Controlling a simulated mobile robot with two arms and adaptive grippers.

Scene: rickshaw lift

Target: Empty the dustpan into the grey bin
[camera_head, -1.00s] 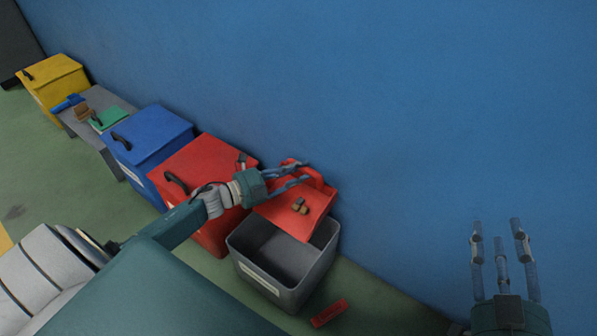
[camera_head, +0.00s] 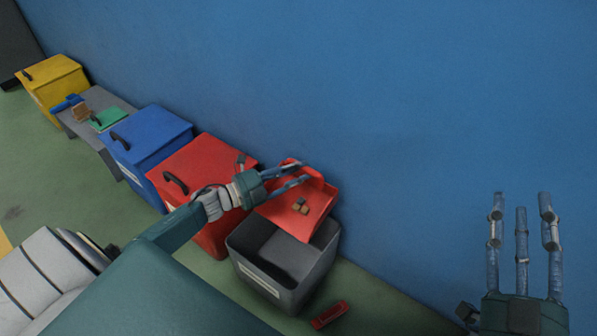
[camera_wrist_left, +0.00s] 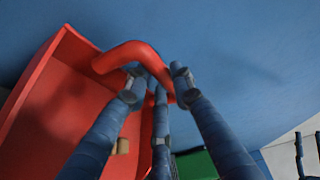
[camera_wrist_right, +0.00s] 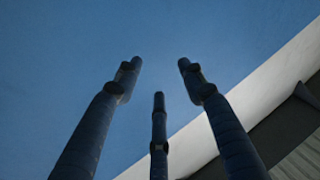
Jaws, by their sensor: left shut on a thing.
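The red dustpan (camera_head: 318,202) is tilted over the far side of the open grey bin (camera_head: 293,293), its front edge sloping down toward the opening. A few small brown blocks (camera_head: 301,207) lie on the pan. My left gripper (camera_head: 303,172) is shut on the dustpan's red handle, which also shows in the left wrist view (camera_wrist_left: 128,52). One block (camera_wrist_left: 122,146) shows there partly behind a finger. The bin's visible inside is dark; part of its floor is hidden. My right gripper (camera_head: 522,200) is open and empty, well to the right, in front of the blue wall.
A red lidded bin (camera_head: 205,235), a blue bin (camera_head: 150,150) and a yellow bin (camera_head: 55,85) line the wall to the left. A low grey table (camera_head: 95,142) holds a brush and a green item. A small red object (camera_head: 330,314) lies on the floor beside the grey bin.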

